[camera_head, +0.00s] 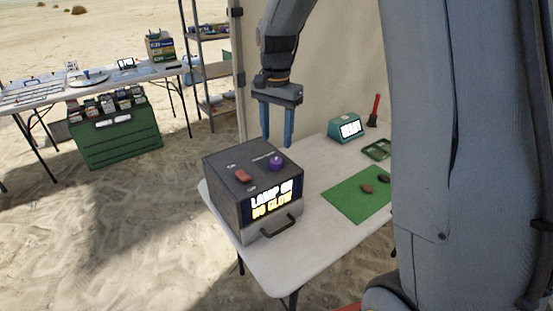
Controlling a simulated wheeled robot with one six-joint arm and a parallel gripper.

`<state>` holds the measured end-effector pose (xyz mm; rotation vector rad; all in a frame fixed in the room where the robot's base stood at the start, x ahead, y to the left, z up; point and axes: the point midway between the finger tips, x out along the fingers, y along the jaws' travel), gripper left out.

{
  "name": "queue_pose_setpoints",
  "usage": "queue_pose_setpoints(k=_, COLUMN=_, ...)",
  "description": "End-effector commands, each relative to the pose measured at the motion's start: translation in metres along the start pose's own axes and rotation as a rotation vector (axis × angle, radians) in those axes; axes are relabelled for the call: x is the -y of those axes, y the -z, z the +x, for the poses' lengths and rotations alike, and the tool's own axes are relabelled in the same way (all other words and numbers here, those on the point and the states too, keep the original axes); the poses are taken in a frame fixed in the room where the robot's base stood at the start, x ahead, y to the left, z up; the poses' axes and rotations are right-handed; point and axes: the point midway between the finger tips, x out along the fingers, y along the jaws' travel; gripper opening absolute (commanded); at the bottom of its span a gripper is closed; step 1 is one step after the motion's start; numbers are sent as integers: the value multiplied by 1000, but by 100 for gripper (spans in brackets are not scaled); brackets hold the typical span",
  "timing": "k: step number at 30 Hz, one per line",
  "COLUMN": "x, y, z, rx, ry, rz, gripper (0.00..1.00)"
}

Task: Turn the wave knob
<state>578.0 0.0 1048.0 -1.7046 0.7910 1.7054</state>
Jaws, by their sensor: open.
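A dark box-shaped device (222,173) stands on the white table near its left end. Its screen (272,202) reads "LAMP ON" and "NO GLOW". On its top are a purple round knob (276,163) and a red switch (243,175). Small labels on top are too small to read. A handle (279,229) sits low on its front. My gripper (276,142) points down with its two blue fingers apart, empty, just above and behind the purple knob in the picture. I cannot tell whether a fingertip touches the box.
On the white table (265,262), a green mat (345,203) holds two dark stones (367,188). Behind it are a green tray (378,149), a teal display (347,128) and a red-handled tool (375,110). A tan wall panel stands behind. My arm covers the right side.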

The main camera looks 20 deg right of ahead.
Motion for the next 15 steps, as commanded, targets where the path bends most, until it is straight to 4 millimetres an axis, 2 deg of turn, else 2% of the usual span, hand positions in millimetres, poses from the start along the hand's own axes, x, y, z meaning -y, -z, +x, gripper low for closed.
queue_pose_setpoints(k=5, x=0, y=0, z=16, rx=4, ry=-4, rz=9, gripper=48)
queue_pose_setpoints(k=15, x=0, y=1, z=64, rx=2, ry=-2, rz=8, gripper=48)
